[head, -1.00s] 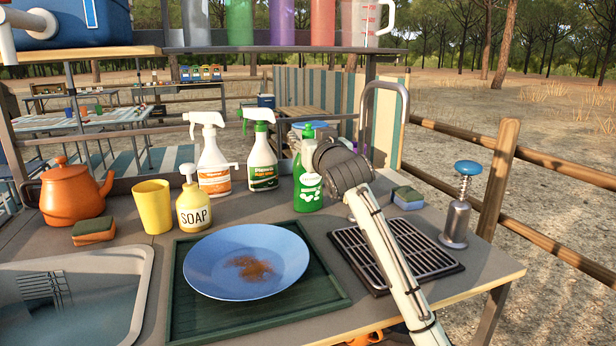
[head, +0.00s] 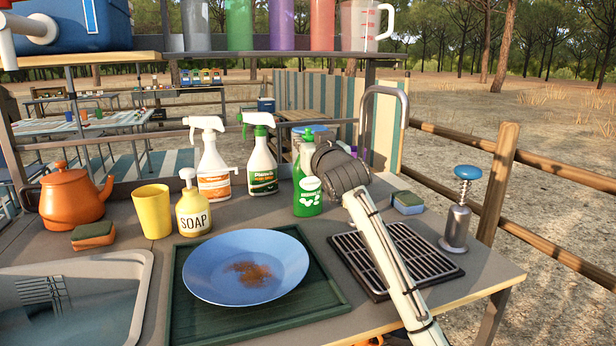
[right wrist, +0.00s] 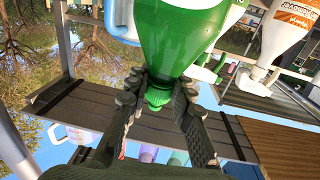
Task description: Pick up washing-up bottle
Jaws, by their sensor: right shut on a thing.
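The green washing-up bottle (head: 307,197) with a white label stands upright at the back of the counter, right of the two spray bottles. My right gripper (head: 308,150) is at its top, partly hidden by my dark wrist. In the right wrist view the picture is upside down. There the dark fingers of my right gripper (right wrist: 158,88) are shut from both sides on the neck, just by the green ribbed cap of the washing-up bottle (right wrist: 172,35). Any gap under the bottle cannot be made out. My left gripper is not in view.
Close left are a white-and-green spray bottle (head: 262,172) and a white-and-orange one (head: 213,172). A soap dispenser (head: 193,212) and blue plate (head: 246,268) are in front. A sponge (head: 407,203), drain rack (head: 385,262) and tap (head: 402,105) are right. A shelf (head: 270,52) runs above.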

